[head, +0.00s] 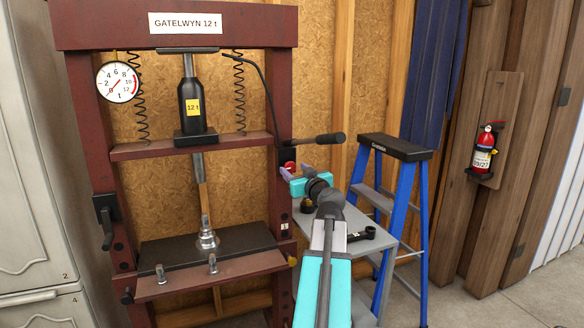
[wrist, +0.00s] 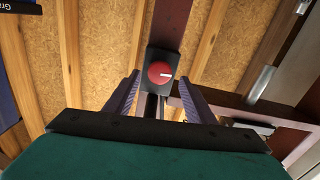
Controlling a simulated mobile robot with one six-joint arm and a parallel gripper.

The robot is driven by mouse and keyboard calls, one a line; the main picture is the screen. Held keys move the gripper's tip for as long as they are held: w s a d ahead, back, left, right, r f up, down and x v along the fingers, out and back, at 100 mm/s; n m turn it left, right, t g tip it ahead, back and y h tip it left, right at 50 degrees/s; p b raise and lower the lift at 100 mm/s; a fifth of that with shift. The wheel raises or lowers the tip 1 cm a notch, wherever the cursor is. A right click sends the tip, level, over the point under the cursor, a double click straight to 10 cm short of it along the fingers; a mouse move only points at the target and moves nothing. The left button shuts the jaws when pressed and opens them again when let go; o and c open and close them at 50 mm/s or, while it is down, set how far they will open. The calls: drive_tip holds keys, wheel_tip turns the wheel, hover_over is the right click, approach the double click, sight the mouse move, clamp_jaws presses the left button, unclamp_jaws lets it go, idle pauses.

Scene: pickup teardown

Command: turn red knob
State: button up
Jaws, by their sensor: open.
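The red knob (head: 290,166) sits on the right post of the press, partly hidden by my gripper in the head view. In the wrist view the round red knob (wrist: 160,71) is on a black plate, with a white mark running toward its right side. My gripper (head: 295,174) is at the post, close to the knob. In the wrist view its two purple fingers (wrist: 158,82) are apart, one to each side below the knob, with nothing held between them. I cannot tell whether either finger touches the knob.
The dark red press frame (head: 180,34) carries a dial gauge (head: 118,82) and a black bottle jack (head: 192,106). A black-gripped lever (head: 330,138) sticks out just above my gripper. A grey table (head: 352,222) and a blue stepladder (head: 397,214) stand to the right.

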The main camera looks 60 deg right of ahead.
sight(290, 167)
drive_tip(key=shift+p+x, duration=0.3)
drive_tip(key=shift+x, duration=1.25)
drive_tip(key=shift+c, duration=0.3)
drive_tip(key=c, duration=1)
